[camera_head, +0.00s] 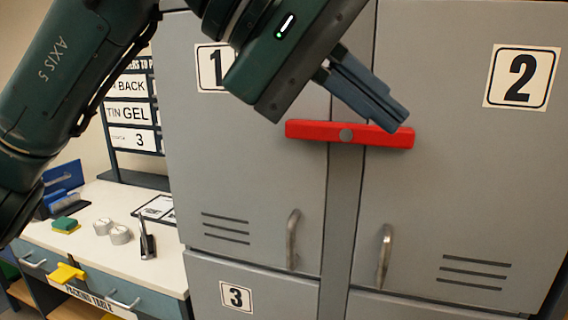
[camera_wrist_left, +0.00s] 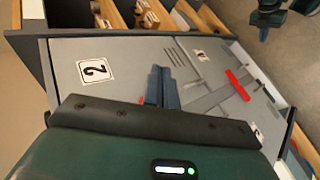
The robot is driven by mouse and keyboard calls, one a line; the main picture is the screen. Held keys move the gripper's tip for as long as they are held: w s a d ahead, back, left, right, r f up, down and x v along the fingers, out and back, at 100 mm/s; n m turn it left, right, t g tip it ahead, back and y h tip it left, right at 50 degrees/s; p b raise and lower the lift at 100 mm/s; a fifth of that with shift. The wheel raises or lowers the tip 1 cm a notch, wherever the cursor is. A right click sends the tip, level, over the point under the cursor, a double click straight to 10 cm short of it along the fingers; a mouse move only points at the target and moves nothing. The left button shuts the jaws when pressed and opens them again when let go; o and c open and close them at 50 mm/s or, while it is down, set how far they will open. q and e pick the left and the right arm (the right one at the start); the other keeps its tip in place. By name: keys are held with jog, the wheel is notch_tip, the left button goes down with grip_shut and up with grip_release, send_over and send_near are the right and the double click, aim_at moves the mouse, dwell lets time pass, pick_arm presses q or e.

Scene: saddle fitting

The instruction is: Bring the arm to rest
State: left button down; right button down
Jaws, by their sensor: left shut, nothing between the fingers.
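My left arm (camera_head: 60,80) comes in from the upper left in the head view. My left gripper (camera_head: 398,118) is shut and empty, its blue-grey fingers pointing down and right. The fingertips overlap the right end of a red bar (camera_head: 310,130) in the picture; I cannot tell whether they touch it. The bar lies almost level across the gap between locker doors 1 (camera_head: 265,200) and 2 (camera_head: 470,180), on a round grey pivot. In the left wrist view the shut fingers (camera_wrist_left: 162,72) show over the grey doors.
A packing table (camera_head: 95,250) stands at the left, with small round weights (camera_head: 120,234), a green-and-yellow sponge (camera_head: 65,224) and a sign board (camera_head: 132,110) behind it. Door handles (camera_head: 384,256) stick out below the bar. Another red bar (camera_wrist_left: 238,85) shows in the left wrist view.

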pick_arm(q)
jog(key=w+a+f+m+t+h, duration=0.2)
jog(key=w+a+f+m+t, duration=0.3)
jog(key=f+m, duration=0.3)
jog(key=w+a+f+m+t+h, duration=0.2)
jog(key=w+f+m+t, duration=0.2)
jog(key=f+m+t, duration=0.35)
jog(key=w+a+f+m+t+h, duration=0.2)
jog(key=w+a+f+m+t, duration=0.25)
jog(key=f+m, duration=0.4)
jog(key=s+a+f+n+y, duration=0.1)
jog(key=a+f+n+y, duration=0.2)
jog(key=f+n+y, duration=0.45)
jog(key=s+a+f+n+y, duration=0.1)
jog(key=a+f+n+y, duration=0.3)
jog(key=f, duration=0.6)
jog(key=s+a+f+n+g+y, duration=0.2)
jog(key=s+f+n+g, duration=0.5)
jog(key=s+f, duration=0.8)
notch_tip(320, 180, down, 4)
jog(key=shift+s+a+r+n, duration=0.25)
jog(key=shift+a+n, duration=0.3)
jog(key=shift+n, duration=0.4)
